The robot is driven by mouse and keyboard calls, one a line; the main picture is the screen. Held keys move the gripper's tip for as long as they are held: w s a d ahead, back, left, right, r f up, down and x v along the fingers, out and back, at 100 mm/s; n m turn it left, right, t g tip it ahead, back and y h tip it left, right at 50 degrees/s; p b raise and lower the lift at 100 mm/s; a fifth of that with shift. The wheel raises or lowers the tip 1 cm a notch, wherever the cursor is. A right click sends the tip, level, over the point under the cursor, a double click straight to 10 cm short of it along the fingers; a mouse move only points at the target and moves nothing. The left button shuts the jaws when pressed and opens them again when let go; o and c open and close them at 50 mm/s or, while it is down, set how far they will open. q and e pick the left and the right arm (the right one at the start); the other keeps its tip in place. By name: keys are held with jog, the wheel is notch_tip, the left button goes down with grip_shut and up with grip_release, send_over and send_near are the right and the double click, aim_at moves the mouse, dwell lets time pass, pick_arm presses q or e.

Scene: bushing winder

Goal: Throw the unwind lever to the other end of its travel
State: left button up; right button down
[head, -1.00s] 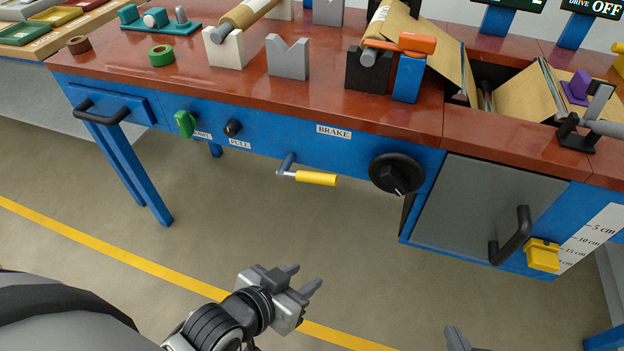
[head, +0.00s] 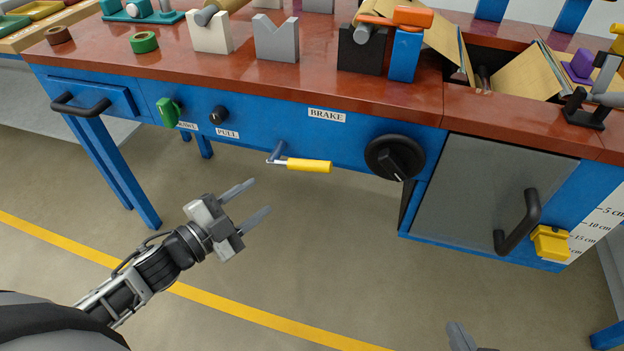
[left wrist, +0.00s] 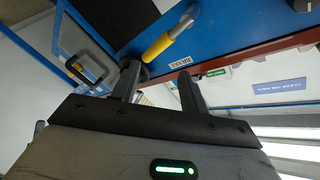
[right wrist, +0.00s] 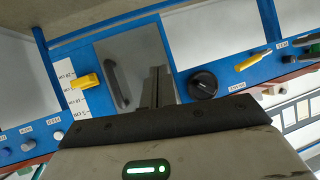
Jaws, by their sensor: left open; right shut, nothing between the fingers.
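A green lever (head: 168,110) is on the blue front panel of the bench, left of a black knob (head: 219,115). A small label (head: 188,126) beside it is partly hidden and hard to read. The lever's grip hangs roughly upright. My left gripper (head: 246,205) is open and empty, below and right of the green lever and apart from the panel. Its two spread fingers (left wrist: 158,84) also show in the left wrist view. My right gripper (right wrist: 158,88) is shut and empty, pointing towards the grey cabinet door. Only its tip (head: 460,337) shows in the head view.
A yellow-handled crank (head: 308,165) sticks out under the BRAKE label (head: 327,115). A black rotary knob (head: 394,157) is right of it. A drawer handle (head: 80,105) juts out at the left. The floor in front of the bench is clear.

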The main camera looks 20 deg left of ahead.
aim_at(306, 169)
pick_arm(q)
jog(key=w+d+m+g+h, duration=0.1)
jog(key=w+d+m, duration=0.1)
jog(key=w, duration=0.2)
jog(key=w+d+m+h+b, duration=0.1)
jog(key=w+d+m+h, duration=0.1)
jog(key=w+d+m, duration=0.1)
jog(key=w+d+m+g+h, duration=0.1)
jog(key=w+d+m, duration=0.1)
jog(key=w, duration=0.4)
jog(key=shift+w+d+m+g+h+b, duration=0.1)
jog(key=shift+d+m+g+h+b, duration=0.2)
jog(key=shift+m, duration=0.4)
grip_shut()
